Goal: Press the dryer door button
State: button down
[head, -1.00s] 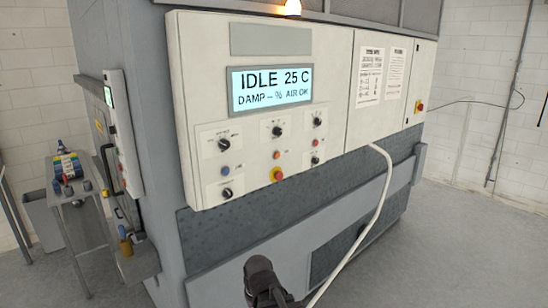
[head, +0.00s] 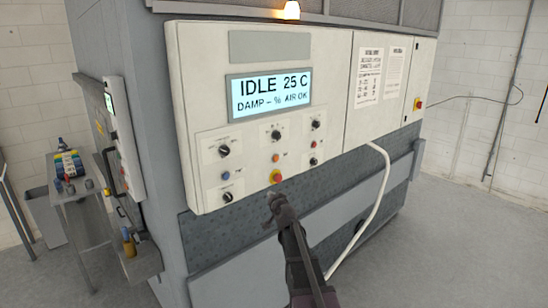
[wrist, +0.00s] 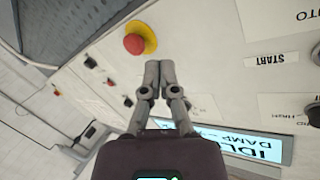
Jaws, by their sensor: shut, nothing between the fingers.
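The white control panel (head: 215,65) fills the middle of the head view, with a lit display (head: 270,92) reading IDLE 25 C. My gripper (head: 273,200) is shut and empty, just below the emergency stop in the picture. In the wrist view my fingertips (wrist: 159,66) appear beside the emergency stop (wrist: 134,44); contact is unclear.
Several black knobs (head: 223,150) share the panel. A white hose (head: 380,190) hangs from its right part. At the left stand a side unit with a small panel (head: 118,135) and a metal table (head: 95,200) holding coloured items. Open floor (head: 440,250) lies at the right.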

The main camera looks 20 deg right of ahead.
aim_at(276, 159)
jog(key=w+d+r+m+t+h+p, duration=0.1)
jog(key=d+r+m+h, duration=0.4)
jog(key=d, duration=0.6)
notch_tip(276, 159, up, 3)
jog(key=shift+w+d+f+t+h, duration=0.1)
jog(key=shift+w+d+t+h, duration=0.35)
jog(key=shift+h, duration=0.35)
jog(key=shift+w+a, duration=0.15)
jog(key=shift+w, duration=0.05)
jog(key=shift+w+a, duration=0.5)
jog(key=shift+w, duration=0.85)
jog(key=shift+w+a, duration=0.5)
jog(key=shift+w, duration=0.85)
jog(key=shift+w+a, duration=0.5)
jog(key=shift+w, duration=0.85)
jog(key=shift+w, duration=0.15)
jog(key=shift+w+a, duration=0.15)
jog(key=shift+w, duration=0.25)
